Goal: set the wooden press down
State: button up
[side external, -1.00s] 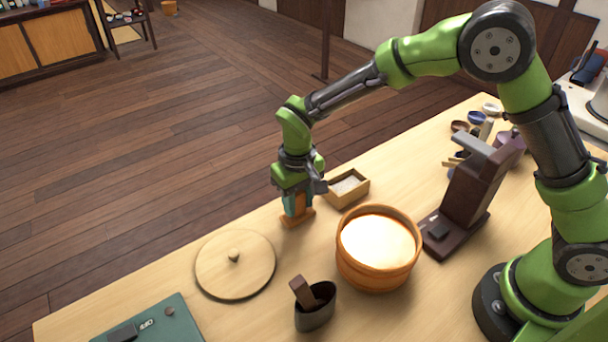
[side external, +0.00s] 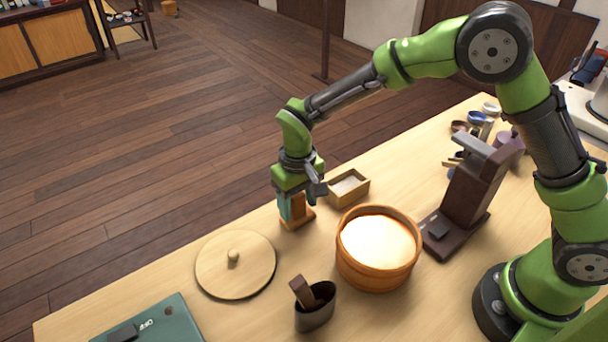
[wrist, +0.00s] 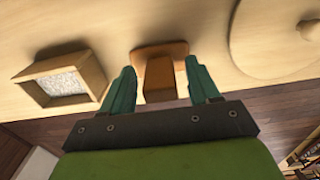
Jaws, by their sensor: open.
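The wooden press (side external: 299,215) is an orange-brown block on a wider flat base. It stands upright on the table near the far edge, between the round lid and the small box. It also shows in the wrist view (wrist: 160,75). My gripper (wrist: 163,84) is open, with one teal finger on each side of the press's upper block and gaps visible between. In the side view my gripper (side external: 297,206) is low over the press and hides part of its block.
A small wooden box of white grains (side external: 348,187) is close beside the press. A round wooden lid (side external: 236,265), a rice tub (side external: 377,270), a dark cup with a paddle (side external: 315,314), a brown stand (side external: 464,198) and a green board (side external: 165,322) share the table (side external: 120,290).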

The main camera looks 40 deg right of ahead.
aim_at(298, 196)
notch_tip(298, 196, up, 12)
jog(key=shift+f, duration=0.25)
jog(key=s+d+r+m+t+y, duration=0.2)
jog(key=s+d+r+t, duration=0.3)
jog(key=s+d+r, duration=0.65)
jog(key=s+d+f+m+t, duration=0.1)
jog(key=s+d+t, duration=0.1)
jog(key=s, duration=0.5)
jog(key=shift+s+d+f+m, duration=0.2)
jog(key=shift+d+f+m, duration=0.15)
jog(key=shift+d, duration=0.45)
